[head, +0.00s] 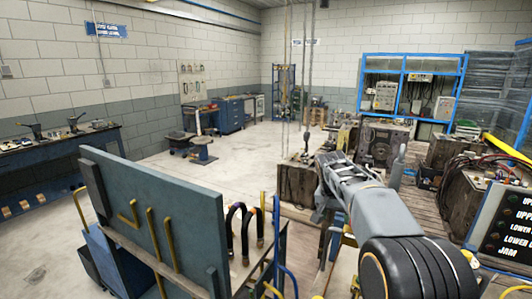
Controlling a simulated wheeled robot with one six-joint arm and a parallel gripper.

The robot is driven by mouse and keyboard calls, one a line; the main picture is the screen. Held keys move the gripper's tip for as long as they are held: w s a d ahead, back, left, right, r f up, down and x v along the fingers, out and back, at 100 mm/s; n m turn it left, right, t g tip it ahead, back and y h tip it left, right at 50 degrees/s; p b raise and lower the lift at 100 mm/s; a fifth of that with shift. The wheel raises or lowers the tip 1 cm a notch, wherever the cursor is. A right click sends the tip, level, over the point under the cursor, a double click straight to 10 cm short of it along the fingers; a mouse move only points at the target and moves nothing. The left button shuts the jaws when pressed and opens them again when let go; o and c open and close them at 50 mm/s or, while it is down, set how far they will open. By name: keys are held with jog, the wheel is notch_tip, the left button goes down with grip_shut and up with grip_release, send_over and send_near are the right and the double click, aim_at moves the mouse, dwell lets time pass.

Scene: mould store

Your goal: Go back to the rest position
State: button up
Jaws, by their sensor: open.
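My arm reaches in from the lower right of the head view and points away over the floor. My gripper (327,160) is at its far end, raised, seen from behind and above. It is open, and I see nothing held in it. A wooden block or crate with metal parts on top (297,182) shows just beyond and left of it. I cannot tell the gap between them.
A blue-grey panel cart (150,215) with yellow hooks stands close at front left. A workbench (65,165) lines the left wall. Machinery (382,142) and a blue rack (412,60) stand at right. A control panel (505,225) is near right. Open floor (245,150) lies centre-left.

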jog(key=s+a+f+n+t+y, duration=0.1)
jog(key=s+a+f+n, duration=0.1)
jog(key=s, duration=1.1)
jog(key=s+a+f+n+t+y, duration=0.1)
jog(key=s+a+f+n, duration=0.1)
jog(key=s, duration=1.1)
jog(key=shift+s+a+f+n+t+y, duration=0.2)
jog(key=shift+f+n+t+y, duration=0.1)
jog(key=shift+f+n, duration=0.6)
jog(key=shift+r, duration=0.15)
